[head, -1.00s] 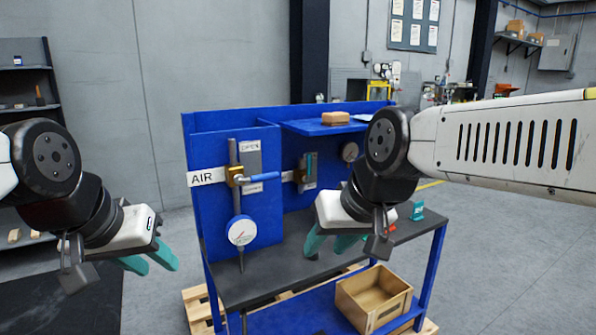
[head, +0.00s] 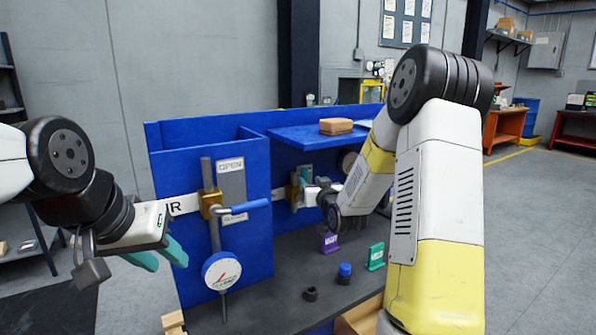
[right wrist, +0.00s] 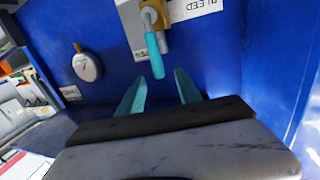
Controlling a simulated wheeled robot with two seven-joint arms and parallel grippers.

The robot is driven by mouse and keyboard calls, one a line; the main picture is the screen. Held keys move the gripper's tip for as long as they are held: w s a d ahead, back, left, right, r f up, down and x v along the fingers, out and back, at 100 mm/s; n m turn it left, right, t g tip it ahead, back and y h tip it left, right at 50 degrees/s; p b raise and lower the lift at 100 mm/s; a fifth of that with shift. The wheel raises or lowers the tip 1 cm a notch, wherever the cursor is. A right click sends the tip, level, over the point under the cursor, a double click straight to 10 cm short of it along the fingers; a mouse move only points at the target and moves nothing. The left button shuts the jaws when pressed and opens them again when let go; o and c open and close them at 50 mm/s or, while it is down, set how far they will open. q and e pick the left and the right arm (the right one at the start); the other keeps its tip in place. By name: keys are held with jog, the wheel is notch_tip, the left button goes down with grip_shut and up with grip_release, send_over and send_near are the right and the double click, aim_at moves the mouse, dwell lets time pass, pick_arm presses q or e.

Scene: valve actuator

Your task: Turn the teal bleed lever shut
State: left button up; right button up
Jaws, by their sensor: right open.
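The teal bleed lever (right wrist: 155,55) sticks out from its brass valve body (right wrist: 150,18) on the blue panel in the right wrist view. The BLEED label (right wrist: 198,5) beside it appears upside down there. My right gripper (right wrist: 160,88) is open and faces the lever; the lever's free end shows between the fingertips in the picture. I cannot tell whether they touch. In the head view my right gripper (head: 302,188) is at the bleed valve, and my arm partly hides that spot. My left gripper (head: 160,257) is open and empty, left of the panel.
The AIR valve with a blue lever (head: 245,207) and a gauge (head: 221,271) sit on the panel's left part. A shelf (head: 290,137) with a brown box (head: 336,126) juts out above. The bench holds a purple stand (head: 330,243), a green stand (head: 375,257) and a blue cap (head: 345,270).

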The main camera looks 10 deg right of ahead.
aim_at(305, 175)
jog(key=w, duration=0.8)
jog(key=shift+w+a+f, duration=0.2)
jog(key=shift+w+a, duration=0.15)
grip_shut()
dwell(1.1)
